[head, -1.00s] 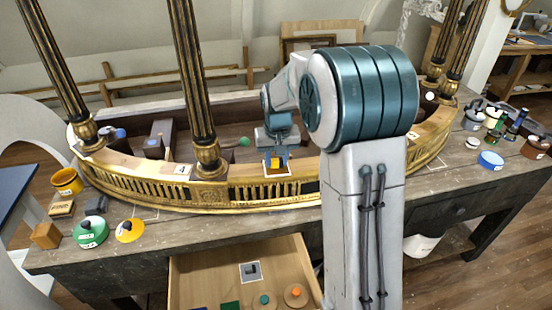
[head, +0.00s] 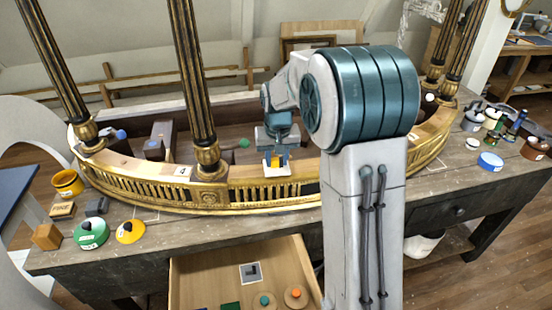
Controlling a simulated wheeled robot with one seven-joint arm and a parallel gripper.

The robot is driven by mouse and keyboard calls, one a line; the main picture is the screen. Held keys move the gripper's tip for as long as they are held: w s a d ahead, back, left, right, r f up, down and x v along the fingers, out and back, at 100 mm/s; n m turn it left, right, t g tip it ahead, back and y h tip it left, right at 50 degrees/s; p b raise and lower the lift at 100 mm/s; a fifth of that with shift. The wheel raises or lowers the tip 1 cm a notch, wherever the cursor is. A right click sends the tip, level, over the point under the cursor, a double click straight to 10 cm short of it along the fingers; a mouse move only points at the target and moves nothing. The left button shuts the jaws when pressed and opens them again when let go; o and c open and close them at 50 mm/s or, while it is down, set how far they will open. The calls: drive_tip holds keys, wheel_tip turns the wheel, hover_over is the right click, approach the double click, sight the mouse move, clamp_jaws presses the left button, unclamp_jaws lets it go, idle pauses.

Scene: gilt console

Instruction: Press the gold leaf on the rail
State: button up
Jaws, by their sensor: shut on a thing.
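The gilt rail (head: 215,196) curves along the front of the console, with pale bare wood on its top. A small white square (head: 278,172) with a dark edge lies on that top near the middle. My gripper (head: 277,162) is right over this square, fingers down. It is shut on a small orange-yellow thing (head: 275,163), mostly hidden between the blue fingers. I cannot tell the gold leaf apart from this thing, or whether it touches the square.
Gilded black columns (head: 190,70) rise from the rail. An open drawer (head: 215,272) with several small things juts out below. Pots and tins, such as a green one (head: 91,233) and a blue one (head: 490,162), stand on the bench at both sides.

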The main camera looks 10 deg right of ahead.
drive_tip(key=shift+r+p, duration=1.8)
drive_tip(key=shift+r, duration=1.3)
